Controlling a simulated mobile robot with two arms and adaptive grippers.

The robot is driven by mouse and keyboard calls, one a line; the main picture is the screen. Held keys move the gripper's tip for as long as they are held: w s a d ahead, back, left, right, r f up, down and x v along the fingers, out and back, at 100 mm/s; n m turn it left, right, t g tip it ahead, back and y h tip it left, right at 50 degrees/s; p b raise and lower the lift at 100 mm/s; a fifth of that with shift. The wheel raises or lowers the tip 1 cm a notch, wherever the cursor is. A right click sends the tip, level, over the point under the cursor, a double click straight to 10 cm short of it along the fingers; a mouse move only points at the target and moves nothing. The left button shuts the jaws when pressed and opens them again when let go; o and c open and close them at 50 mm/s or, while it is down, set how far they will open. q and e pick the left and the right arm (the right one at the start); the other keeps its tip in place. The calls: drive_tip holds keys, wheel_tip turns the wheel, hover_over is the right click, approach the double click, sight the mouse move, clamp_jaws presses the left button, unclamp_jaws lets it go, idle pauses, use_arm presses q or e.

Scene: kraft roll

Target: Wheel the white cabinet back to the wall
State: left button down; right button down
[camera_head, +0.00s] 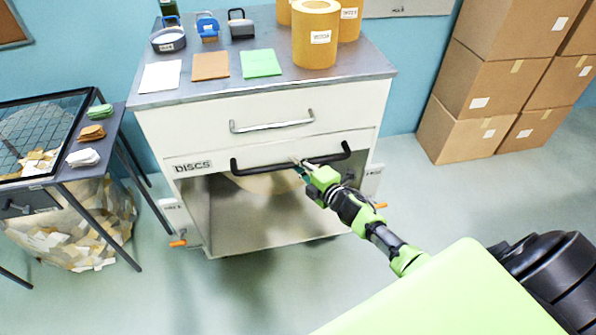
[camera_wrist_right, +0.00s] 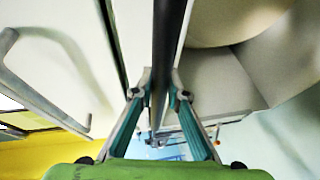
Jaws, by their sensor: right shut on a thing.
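The white cabinet (camera_head: 262,108) with a grey top stands ahead of me in the head view, close to the blue wall. It has a top drawer with a grey handle (camera_head: 272,122), a "DISCS" label, and an open lower bay with a pale round thing partly showing. A black bar handle (camera_head: 290,161) runs across above the bay. My right gripper (camera_head: 303,166) is shut on the black bar near its middle; the right wrist view shows the bar (camera_wrist_right: 168,40) between its fingers (camera_wrist_right: 160,105). Orange-tipped levers (camera_head: 178,243) sit low at both sides. My left gripper is out of view.
Yellow-brown rolls (camera_head: 315,35), coloured sheets (camera_head: 261,63) and small containers stand on the cabinet top. A dark table (camera_head: 118,125) with a paper-filled bag below is at left. Cardboard boxes (camera_head: 490,85) are stacked at right. Floor right of the cabinet is clear.

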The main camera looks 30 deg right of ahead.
drive_tip(key=shift+w+d, duration=0.15)
drive_tip(key=shift+w, duration=0.2)
drive_tip(key=shift+r, duration=0.15)
drive_tip(key=shift+w+d, duration=0.1)
drive_tip(key=c, duration=2)
unclamp_jaws()
drive_tip(key=shift+w, duration=0.1)
drive_tip(key=shift+o, duration=0.2)
drive_tip(key=v, duration=1.1)
drive_tip(key=shift+s, duration=0.45)
